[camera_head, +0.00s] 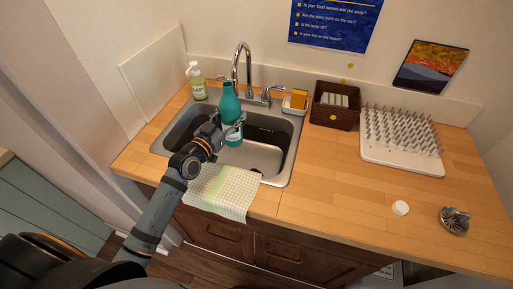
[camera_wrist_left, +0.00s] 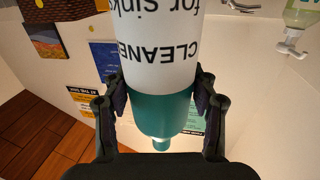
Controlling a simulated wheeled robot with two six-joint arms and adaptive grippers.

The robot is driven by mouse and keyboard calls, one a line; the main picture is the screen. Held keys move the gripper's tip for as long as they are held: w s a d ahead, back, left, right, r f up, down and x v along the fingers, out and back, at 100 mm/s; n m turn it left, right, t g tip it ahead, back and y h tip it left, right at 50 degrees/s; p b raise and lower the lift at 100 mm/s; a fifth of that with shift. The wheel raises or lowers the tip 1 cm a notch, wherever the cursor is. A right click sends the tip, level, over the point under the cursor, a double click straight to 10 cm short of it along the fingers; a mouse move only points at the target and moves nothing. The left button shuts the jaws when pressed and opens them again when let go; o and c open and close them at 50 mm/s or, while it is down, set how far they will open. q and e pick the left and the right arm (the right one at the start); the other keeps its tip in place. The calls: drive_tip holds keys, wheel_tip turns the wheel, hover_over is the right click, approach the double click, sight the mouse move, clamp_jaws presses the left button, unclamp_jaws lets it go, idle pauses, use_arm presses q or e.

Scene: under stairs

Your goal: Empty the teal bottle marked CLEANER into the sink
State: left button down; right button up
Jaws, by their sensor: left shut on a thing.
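The teal bottle (camera_head: 230,103) is upright over the sink (camera_head: 292,146), its narrow neck at the top. Its white label shows low on its body, below the fingers. My left gripper (camera_head: 228,121) is shut around the bottle's body. In the left wrist view the fingers (camera_wrist_left: 160,100) grip both sides of the bottle (camera_wrist_left: 163,118), next to the label reading CLEANER. That view is inverted: label and soap bottle appear upside down. The bottle's base and the gap below it are hard to judge. My right gripper is not in view.
A soap bottle (camera_head: 197,82) stands at the sink's back left, the faucet (camera_head: 245,62) behind. A cloth (camera_head: 222,190) drapes over the front edge. A basket (camera_head: 333,112), spiked drying mat (camera_head: 401,156), white cap (camera_head: 400,208) and metal strainer (camera_head: 454,221) are to the right.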

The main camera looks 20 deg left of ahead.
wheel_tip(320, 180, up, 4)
drive_tip(key=p, duration=0.3)
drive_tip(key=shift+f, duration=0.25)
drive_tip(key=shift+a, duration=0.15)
